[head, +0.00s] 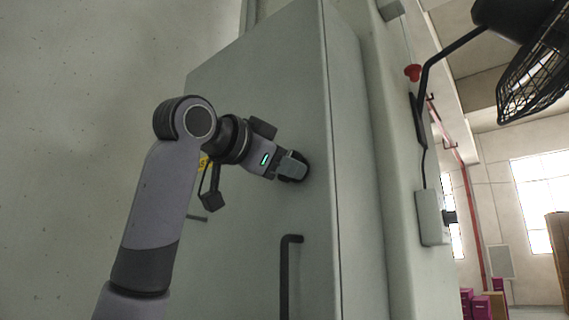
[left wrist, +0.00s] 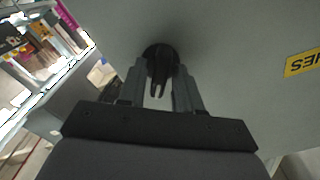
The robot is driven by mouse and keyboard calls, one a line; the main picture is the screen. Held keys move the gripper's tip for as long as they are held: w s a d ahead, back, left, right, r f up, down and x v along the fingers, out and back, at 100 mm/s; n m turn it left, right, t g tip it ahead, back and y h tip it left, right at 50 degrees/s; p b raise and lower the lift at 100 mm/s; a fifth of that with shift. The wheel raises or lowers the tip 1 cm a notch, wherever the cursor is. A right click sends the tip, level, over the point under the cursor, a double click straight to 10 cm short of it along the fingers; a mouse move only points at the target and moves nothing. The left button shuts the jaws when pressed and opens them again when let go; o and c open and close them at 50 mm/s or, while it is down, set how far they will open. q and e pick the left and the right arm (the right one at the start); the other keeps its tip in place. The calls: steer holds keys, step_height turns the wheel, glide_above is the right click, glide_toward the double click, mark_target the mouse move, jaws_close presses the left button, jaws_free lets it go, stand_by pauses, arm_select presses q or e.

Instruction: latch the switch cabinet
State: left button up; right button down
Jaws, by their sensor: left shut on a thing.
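The switch cabinet (head: 235,95) is a tall grey-green box with its door face toward me; the door looks closed against the body. Its latch is a small dark round knob with a lever (left wrist: 161,62), near the door's right edge in the head view. My left gripper (head: 291,166) is at that latch, and its fingers (left wrist: 160,88) stand on either side of the dark lever, shut on it. The fingers hide most of the latch in the head view. My right gripper is in neither view.
A dark bar handle (head: 285,275) stands out from the door below the latch. A yellow label (left wrist: 302,63) is on the door. A black fan (head: 535,70) and a red button (head: 413,72) are at the right. Magenta boxes (head: 482,304) stand far back.

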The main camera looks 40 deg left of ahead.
arm_select(q)
steer(key=shift+n+b, duration=0.4)
steer(key=shift+n, duration=3.1)
steer(key=o, duration=0.7)
steer(key=shift+o, duration=0.2)
steer(key=shift+s, duration=0.15)
steer(key=s+b, duration=0.2)
steer(key=s, duration=0.5)
steer(key=shift+a, duration=0.35)
